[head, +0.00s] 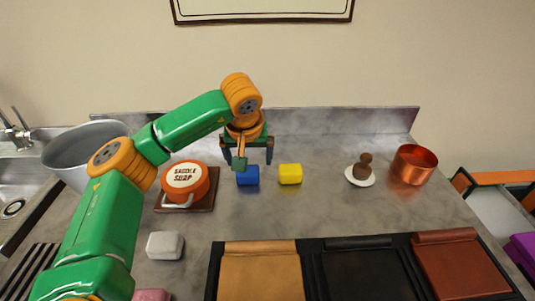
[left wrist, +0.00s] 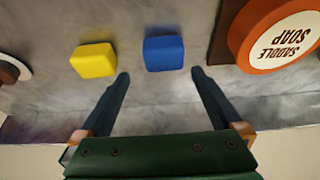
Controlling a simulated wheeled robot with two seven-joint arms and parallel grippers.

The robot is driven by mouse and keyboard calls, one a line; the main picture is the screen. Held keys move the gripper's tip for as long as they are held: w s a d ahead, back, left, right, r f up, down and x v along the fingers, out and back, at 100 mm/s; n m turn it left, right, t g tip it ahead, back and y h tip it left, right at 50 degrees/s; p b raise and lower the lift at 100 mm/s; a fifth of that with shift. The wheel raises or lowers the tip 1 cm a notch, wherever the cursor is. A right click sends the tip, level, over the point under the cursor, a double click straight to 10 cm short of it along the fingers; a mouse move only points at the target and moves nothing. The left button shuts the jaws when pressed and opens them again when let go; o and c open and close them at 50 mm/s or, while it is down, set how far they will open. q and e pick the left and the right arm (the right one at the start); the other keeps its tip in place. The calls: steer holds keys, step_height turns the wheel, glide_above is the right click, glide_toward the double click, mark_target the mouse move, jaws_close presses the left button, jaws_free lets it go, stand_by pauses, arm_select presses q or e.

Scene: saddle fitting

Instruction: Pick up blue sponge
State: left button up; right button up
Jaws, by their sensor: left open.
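The blue sponge (head: 248,176) is a small block lying on the grey counter, left of a yellow sponge (head: 290,173). My left gripper (head: 246,155) is over the back of the counter, just behind the blue sponge. In the left wrist view my left gripper (left wrist: 160,78) is open and empty. The blue sponge (left wrist: 164,53) is just beyond its fingertips there, roughly between their lines. The yellow sponge (left wrist: 94,60) lies to the left, outside the fingers. My right gripper does not show.
An orange saddle soap tin (head: 186,178) stands on a brown board left of the blue sponge. A pale block (head: 165,245) lies nearer. A brush on a white dish (head: 361,172) and a copper pot (head: 413,165) stand right. Leather panels (head: 262,276) lie in front.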

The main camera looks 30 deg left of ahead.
mark_target(248, 168)
arm_select(q)
steer(key=shift+w+f, duration=0.2)
steer(key=shift+f, duration=0.05)
steer(key=f, duration=0.1)
steer(key=f+p, duration=0.1)
steer(key=a+f, duration=0.1)
steer(key=shift+s, duration=0.35)
steer(key=x, duration=0.2)
steer(key=shift+w+f, duration=0.2)
steer(key=shift+w, duration=0.25)
steer(key=shift+s+r, duration=0.1)
steer(key=shift+s, duration=0.1)
steer(key=c, duration=0.7)
steer(key=shift+w, duration=0.1)
steer(key=c, duration=0.6)
steer(key=shift+o, duration=0.2)
steer(key=shift+r, duration=0.5)
steer(key=s+a+r+b, duration=0.2)
steer(key=s+a+r, duration=0.4)
steer(key=s+r, duration=0.6)
steer(key=shift+s+a, duration=0.2)
steer(key=shift+a, duration=0.15)
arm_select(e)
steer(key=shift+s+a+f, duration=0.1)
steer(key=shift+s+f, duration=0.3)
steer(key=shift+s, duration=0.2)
